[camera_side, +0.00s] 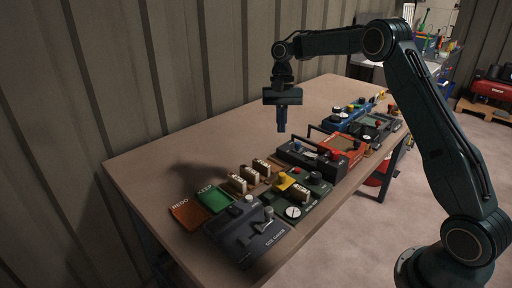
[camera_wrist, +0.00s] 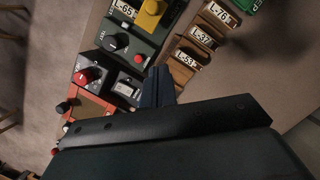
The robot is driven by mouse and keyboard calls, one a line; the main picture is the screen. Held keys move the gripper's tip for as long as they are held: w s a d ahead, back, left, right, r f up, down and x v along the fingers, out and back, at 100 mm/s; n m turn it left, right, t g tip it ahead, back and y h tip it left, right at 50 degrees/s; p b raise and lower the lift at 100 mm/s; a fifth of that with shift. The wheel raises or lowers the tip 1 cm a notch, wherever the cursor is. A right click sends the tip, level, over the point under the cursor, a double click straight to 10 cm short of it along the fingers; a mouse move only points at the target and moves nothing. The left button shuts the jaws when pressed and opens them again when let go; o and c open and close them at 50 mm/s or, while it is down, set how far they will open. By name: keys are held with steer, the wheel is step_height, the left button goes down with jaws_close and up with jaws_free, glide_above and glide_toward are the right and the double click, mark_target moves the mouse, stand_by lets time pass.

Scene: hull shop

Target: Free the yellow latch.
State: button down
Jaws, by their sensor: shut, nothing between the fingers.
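The yellow latch (camera_side: 283,181) is a small yellow block on a dark green panel (camera_side: 318,187) near the front half of the bench. My gripper (camera_side: 282,129) hangs fingers down above the bench, behind the panels, clear of the latch and touching nothing. Its shut blue fingers (camera_wrist: 157,72) show in the wrist view, with nothing between them. Whether the latch is engaged cannot be told.
Wooden blocks (camera_side: 238,184) with labels stand behind the panel. A green KEEP card (camera_side: 214,199) and an orange REDO card (camera_side: 188,213) lie to the left. A dark grey device (camera_side: 243,234) is in front. Other devices with knobs and handles line the bench (camera_side: 155,172), whose wall side is mostly clear.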

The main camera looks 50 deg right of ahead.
steer(key=shift+a+f, duration=0.1)
steer(key=shift+f, duration=0.05)
glide_toward(273, 184)
steer(key=d+f, duration=0.2)
steer(key=f, duration=0.1)
steer(key=d+f, duration=0.2)
steer(key=shift+w+d, duration=0.15)
steer(key=shift+w, duration=0.15)
steer(key=shift+s+a, duration=0.7)
steer(key=shift+a, duration=1.85)
